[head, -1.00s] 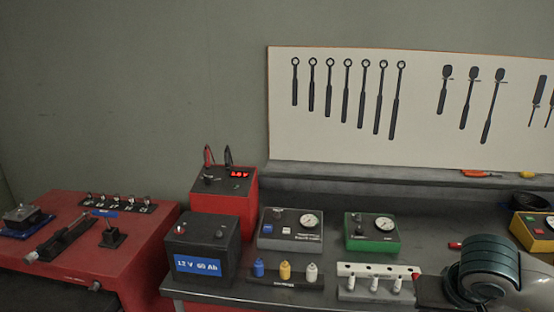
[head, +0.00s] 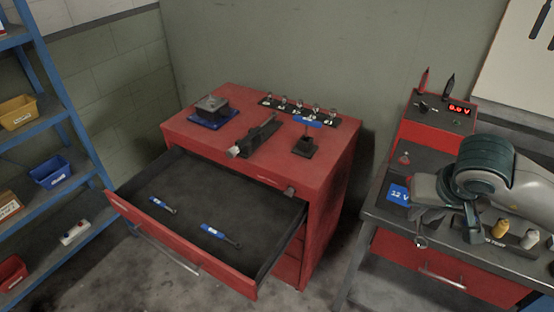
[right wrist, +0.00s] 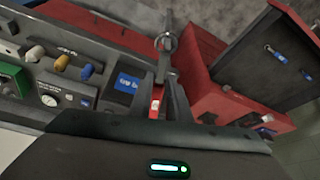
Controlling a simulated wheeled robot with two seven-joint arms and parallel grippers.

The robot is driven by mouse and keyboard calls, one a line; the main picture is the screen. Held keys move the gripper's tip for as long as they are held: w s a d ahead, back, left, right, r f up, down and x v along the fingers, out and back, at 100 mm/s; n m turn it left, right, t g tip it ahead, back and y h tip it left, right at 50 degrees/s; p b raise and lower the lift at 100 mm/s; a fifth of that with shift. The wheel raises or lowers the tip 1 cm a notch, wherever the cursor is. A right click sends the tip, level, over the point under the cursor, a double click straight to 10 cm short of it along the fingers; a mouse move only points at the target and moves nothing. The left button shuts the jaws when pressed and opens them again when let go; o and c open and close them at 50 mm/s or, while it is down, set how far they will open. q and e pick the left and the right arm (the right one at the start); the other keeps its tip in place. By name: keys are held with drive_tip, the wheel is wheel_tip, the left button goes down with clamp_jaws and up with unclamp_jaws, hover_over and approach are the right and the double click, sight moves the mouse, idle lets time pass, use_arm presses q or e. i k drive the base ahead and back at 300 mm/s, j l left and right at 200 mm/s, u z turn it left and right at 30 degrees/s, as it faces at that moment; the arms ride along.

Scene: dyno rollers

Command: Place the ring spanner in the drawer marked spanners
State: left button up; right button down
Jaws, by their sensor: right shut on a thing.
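My right gripper (head: 428,222) is at the left front of the workbench, partly hidden by my arm. In the right wrist view its fingers (right wrist: 166,88) are shut on the ring spanner, whose grey ring end (right wrist: 163,42) sticks out beyond them. The ring end also shows small and dark in the head view (head: 421,242). An open drawer (head: 180,255) of the red cabinet (head: 325,195) lies to the left, apart from the spanner. Two blue-and-dark tools (head: 162,205) (head: 220,235) lie in it. I cannot read a drawer marking. My left gripper is out of view.
The cabinet top holds a vice-like tool (head: 255,137), a dark block (head: 210,108) and a row of small pieces (head: 298,110). Blue shelving (head: 62,120) is at left. Floor shows between bench and cabinet.

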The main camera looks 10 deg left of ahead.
sight(212, 207)
drive_tip(key=j+u, duration=0.2)
drive_tip(key=j, duration=0.15)
drive_tip(key=i+j+u, duration=0.15)
drive_tip(key=j, duration=0.2)
drive_tip(key=i+j+u, duration=0.2)
drive_tip(key=j, duration=0.2)
drive_tip(key=j+u, duration=0.2)
drive_tip(key=i+j+u, duration=0.3)
drive_tip(key=i, duration=0.2)
